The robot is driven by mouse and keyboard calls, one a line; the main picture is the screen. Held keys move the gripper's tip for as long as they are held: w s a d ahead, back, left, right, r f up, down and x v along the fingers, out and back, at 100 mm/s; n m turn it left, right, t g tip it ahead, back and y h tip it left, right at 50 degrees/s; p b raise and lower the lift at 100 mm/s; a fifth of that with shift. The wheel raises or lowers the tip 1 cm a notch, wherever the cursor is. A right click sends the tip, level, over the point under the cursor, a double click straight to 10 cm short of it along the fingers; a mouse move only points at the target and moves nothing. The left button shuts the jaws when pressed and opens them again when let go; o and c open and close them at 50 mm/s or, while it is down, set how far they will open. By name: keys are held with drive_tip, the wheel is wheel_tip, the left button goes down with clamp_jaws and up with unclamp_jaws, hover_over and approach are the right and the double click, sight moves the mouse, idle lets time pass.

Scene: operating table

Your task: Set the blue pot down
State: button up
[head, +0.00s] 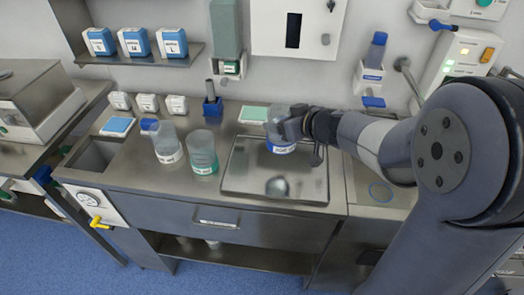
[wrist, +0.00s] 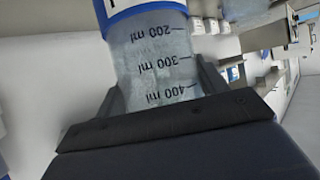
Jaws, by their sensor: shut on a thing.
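The blue pot (head: 281,147) is a clear beaker-like vessel with a blue band and a white label. My gripper (head: 292,124) is shut on it, over the back part of a metal tray (head: 240,182) on the steel counter. In the wrist view the pot (wrist: 155,55) sits between the two fingers of my gripper (wrist: 160,88). Its printed scale in ml reads upside down there, and its blue band is at the top edge. I cannot tell whether its base touches the tray.
A clear pot with a green band (head: 203,152) and one with a white label (head: 166,143) stand left of the tray. A small round metal object (head: 277,187) lies in the tray's front. A sink (head: 96,155) is at the left. The tray's front left looks clear.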

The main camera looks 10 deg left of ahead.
sight(280, 145)
drive_tip(key=f, duration=0.1)
drive_tip(key=f+b, duration=0.1)
drive_tip(key=f, duration=0.1)
drive_tip(key=f+b, duration=0.1)
drive_tip(key=shift+w+a+f, duration=0.25)
drive_tip(key=shift+w+a, duration=0.05)
drive_tip(key=shift+w, duration=0.05)
drive_tip(key=shift+f+b, duration=1.6)
drive_tip(key=shift+f, duration=1.2)
drive_tip(key=shift+f, duration=0.15)
drive_tip(key=o, duration=1.1)
drive_tip(key=shift+d+r, duration=0.1)
drive_tip(key=shift+r, duration=0.2)
drive_tip(key=p+v, duration=0.3)
drive_tip(key=v, duration=0.8)
drive_tip(key=shift+s+d+r, duration=0.1)
drive_tip(key=shift+s+d, duration=0.05)
drive_tip(key=shift+s, duration=0.15)
